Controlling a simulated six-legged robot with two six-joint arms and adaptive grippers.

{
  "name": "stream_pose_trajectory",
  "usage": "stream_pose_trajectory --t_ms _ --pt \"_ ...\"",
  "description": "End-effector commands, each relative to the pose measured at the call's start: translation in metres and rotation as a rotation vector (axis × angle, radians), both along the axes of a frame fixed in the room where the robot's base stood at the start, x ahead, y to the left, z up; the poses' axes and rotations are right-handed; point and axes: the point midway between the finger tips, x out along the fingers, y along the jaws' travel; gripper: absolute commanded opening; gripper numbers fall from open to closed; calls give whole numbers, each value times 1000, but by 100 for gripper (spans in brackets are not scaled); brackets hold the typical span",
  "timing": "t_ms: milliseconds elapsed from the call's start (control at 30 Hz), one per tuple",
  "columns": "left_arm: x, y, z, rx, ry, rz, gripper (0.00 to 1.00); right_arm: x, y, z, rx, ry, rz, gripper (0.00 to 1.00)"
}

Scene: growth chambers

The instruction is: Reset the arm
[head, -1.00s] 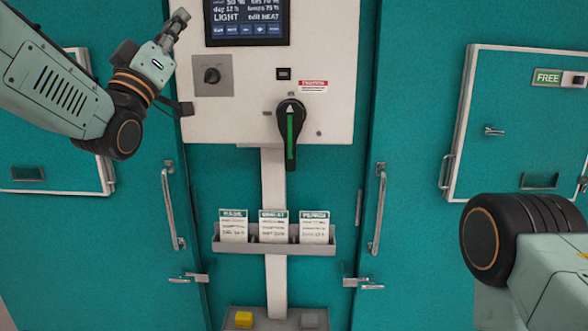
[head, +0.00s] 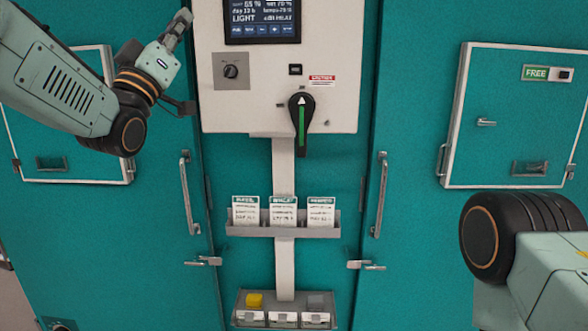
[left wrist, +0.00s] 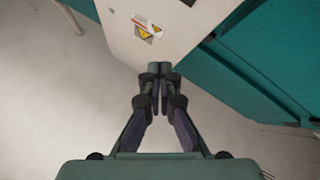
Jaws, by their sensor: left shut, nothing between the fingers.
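My left gripper (head: 180,24) is at the upper left of the head view, in front of the left edge of the white control panel (head: 345,60). It is raised and points up and to the right. The left wrist view shows its two fingers (left wrist: 160,75) together with nothing between them. They appear apart from the panel. My right arm (head: 500,240) shows at the lower right of the head view, but its gripper is out of the picture.
The panel carries a screen (head: 262,20), a small knob (head: 231,71) and a black lever with a green stripe (head: 302,125). Below are a card rack (head: 283,230) and a box with a yellow block (head: 255,300). Teal chamber doors (head: 415,90) with handles stand on both sides.

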Motion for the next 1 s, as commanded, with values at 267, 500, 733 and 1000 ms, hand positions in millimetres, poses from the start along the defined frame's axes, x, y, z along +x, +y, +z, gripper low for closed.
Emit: stream_pose_trajectory --t_ms 267,500,733,1000 --pt "24 11 -74 126 232 172 0 0 0 -1 0 0 0 0" --pt "28 17 -184 208 465 236 0 0 0 -16 0 0 0 0" --pt "8 23 -334 312 763 272 0 0 0 -38 0 0 0 0" --pt "-53 28 -501 432 1101 268 0 0 0 -67 0 0 0 0"
